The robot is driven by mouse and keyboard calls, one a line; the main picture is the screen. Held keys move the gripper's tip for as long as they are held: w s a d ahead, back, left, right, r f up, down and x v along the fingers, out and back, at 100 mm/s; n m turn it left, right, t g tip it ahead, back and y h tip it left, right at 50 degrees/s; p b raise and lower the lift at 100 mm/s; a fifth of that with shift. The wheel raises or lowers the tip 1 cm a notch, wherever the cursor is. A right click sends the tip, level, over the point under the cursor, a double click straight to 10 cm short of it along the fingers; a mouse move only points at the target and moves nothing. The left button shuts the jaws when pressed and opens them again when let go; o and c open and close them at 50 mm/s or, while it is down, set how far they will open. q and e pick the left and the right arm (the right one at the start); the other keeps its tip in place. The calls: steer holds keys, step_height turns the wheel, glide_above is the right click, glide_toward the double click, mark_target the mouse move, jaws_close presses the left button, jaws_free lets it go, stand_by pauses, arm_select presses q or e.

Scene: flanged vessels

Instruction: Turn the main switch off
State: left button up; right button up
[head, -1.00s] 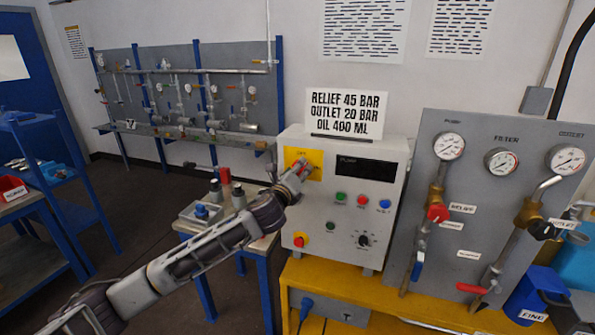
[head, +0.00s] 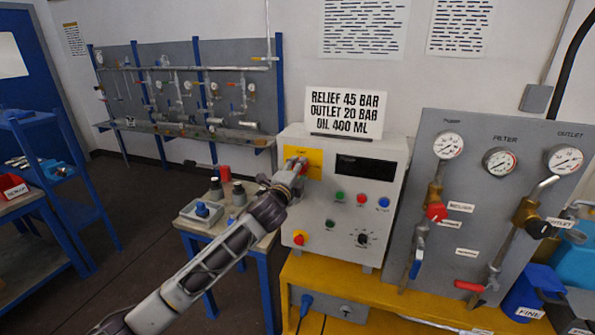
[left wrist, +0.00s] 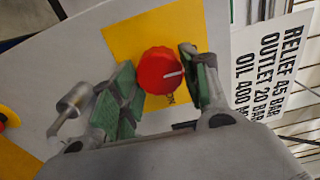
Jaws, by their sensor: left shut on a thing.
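The main switch is a red round knob (left wrist: 160,70) with a pale pointer mark, set on a yellow plate (left wrist: 121,41). In the head view the yellow plate (head: 316,158) is at the upper left of the grey control box (head: 345,215), and my gripper covers part of the knob. My left gripper (head: 297,167) is at the switch. In the left wrist view my left gripper (left wrist: 162,82) has its green-padded fingers on either side of the knob, shut on it. The pointer mark is slanted in this view. My right gripper is not in view.
The box carries a dark display (head: 365,168), several coloured buttons, a black dial (head: 363,240) and a red button (head: 299,238) at lower left. A sign (head: 345,112) stands on top. A gauge panel (head: 480,190) is to the right, a small table (head: 262,247) to the left.

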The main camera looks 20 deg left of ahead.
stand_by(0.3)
arm_select(q)
steer(key=o, duration=1)
steer(key=shift+a, duration=0.1)
steer(key=shift+s, duration=0.1)
steer(key=s, duration=1.1)
steer(key=shift+s+a, duration=0.15)
steer(key=shift+s, duration=0.25)
steer(key=shift+f, duration=0.15)
